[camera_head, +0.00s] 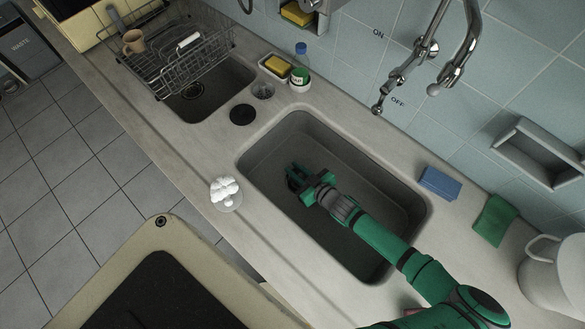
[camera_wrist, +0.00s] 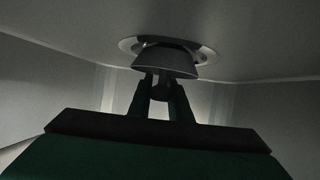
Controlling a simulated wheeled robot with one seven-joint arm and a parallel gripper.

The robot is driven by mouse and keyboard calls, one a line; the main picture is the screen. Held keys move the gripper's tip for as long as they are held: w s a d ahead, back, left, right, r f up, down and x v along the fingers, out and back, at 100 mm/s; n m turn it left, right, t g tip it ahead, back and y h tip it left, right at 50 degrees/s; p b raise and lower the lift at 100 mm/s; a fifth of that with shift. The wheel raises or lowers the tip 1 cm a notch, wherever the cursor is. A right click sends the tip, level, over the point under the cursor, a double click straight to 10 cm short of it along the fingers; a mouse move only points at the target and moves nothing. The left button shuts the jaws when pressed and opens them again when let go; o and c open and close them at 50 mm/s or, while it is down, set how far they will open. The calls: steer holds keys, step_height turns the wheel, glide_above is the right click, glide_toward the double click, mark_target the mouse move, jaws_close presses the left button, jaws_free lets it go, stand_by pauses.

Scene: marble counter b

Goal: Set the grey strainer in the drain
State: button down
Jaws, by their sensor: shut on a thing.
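My gripper (camera_head: 297,178) is down inside the larger sink (camera_head: 376,272), near its left part. In the wrist view my gripper (camera_wrist: 161,98) is shut on the grey strainer (camera_wrist: 166,66), with the fingers around its narrow knob. Beyond the strainer is the drain (camera_wrist: 129,44), a pale ring with a dark opening in the sink floor. The strainer overlaps most of the ring in this view. I cannot tell whether it touches the drain. In the head view the strainer and this drain are hidden by my gripper or too dark to make out.
The sink walls stand close around my arm. A smaller sink with a wire dish rack (camera_head: 205,52) is at the upper left. A black disc (camera_head: 243,115) and a dish with white lumps (camera_head: 227,192) lie on the counter. Blue (camera_head: 440,183) and green (camera_head: 494,220) sponges lie right.

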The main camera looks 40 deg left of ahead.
steer(key=shift+s+a+f, duration=0.15)
steer(key=shift+a+f, duration=0.05)
steer(key=shift+f, duration=0.3)
steer(key=c, duration=1.6)
jaws_free()
steer(key=shift+c, duration=0.2)
steer(key=shift+w+r, duration=0.1)
steer(key=shift+w, duration=0.1)
steer(key=v, duration=1.1)
steer(key=shift+s+d+r, duration=0.1)
steer(key=shift+r, duration=0.45)
steer(key=shift+d+r, duration=0.15)
steer(key=shift+d, duration=0.15)
steer(key=shift+d, duration=0.1)
